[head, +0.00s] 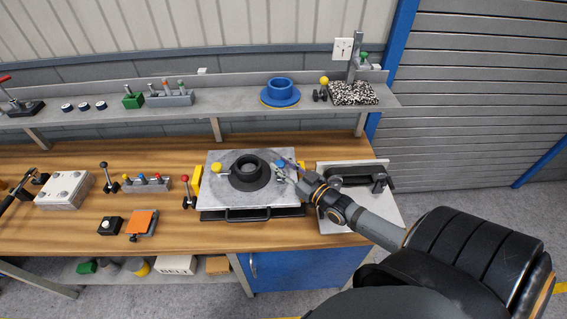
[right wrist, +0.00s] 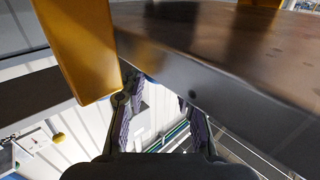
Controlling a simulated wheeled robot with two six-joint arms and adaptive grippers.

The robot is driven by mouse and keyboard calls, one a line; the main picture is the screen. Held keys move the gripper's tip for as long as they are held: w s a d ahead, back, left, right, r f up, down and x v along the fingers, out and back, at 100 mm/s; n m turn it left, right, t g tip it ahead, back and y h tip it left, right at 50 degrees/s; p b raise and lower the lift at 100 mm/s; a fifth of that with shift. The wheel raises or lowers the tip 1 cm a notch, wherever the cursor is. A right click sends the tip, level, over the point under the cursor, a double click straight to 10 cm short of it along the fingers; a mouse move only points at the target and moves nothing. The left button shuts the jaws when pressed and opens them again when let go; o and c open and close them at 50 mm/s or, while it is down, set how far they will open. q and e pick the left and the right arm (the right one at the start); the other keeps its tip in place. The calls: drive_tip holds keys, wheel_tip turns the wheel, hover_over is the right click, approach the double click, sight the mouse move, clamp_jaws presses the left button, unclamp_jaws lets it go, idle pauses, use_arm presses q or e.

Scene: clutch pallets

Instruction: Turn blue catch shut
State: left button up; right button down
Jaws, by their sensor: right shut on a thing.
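The blue catch (head: 280,163) is at the right side of the grey metal pallet plate (head: 226,197), beside the black ring-shaped part. My right gripper (head: 287,168) comes in from the right and is shut on the blue catch; its fingers partly hide the catch, so I cannot tell its exact angle. In the right wrist view, the fingers (right wrist: 160,108) stand apart below the plate edge, with only a sliver of blue near their tips. A yellow catch (head: 217,168) sits on the plate's left side. My left gripper (head: 33,177) shows small at the far left edge, its jaws unclear.
The black ring part (head: 248,172) stands mid-plate. A second metal plate (head: 372,211) with a black handle lies to the right. A red-knobbed lever (head: 187,190) stands left of the pallet. A shelf (head: 230,111) with a blue flanged part (head: 280,92) runs behind.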

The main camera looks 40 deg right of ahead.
drive_tip(key=m+h+p, duration=0.1)
drive_tip(key=p, duration=0.1)
drive_tip(key=m+h+p, duration=0.1)
drive_tip(key=h+p, duration=0.1)
drive_tip(key=shift+a+r, duration=0.2)
drive_tip(key=shift+r, duration=0.2)
drive_tip(key=shift+f+m+h+p, duration=0.15)
drive_tip(key=shift+m+h+p, duration=0.45)
drive_tip(key=shift+h, duration=0.3)
drive_tip(key=m+h, duration=0.1)
drive_tip(key=h, duration=0.1)
drive_tip(key=shift+a+f+m+h, duration=0.2)
drive_tip(key=shift+f+m+h, duration=0.05)
drive_tip(key=shift+m+h, duration=0.15)
drive_tip(key=m+g+h, duration=0.1)
drive_tip(key=h, duration=0.1)
drive_tip(key=m+g+h, duration=0.1)
drive_tip(key=m+h, duration=0.1)
drive_tip(key=m+g+h, duration=0.1)
drive_tip(key=h, duration=0.1)
drive_tip(key=shift+w+a+m, duration=0.15)
drive_tip(key=shift+a+m, duration=0.1)
drive_tip(key=shift+m, duration=0.05)
drive_tip(key=shift+g+h, duration=0.5)
drive_tip(key=shift+h, duration=0.1)
drive_tip(key=c, duration=1)
unclamp_jaws()
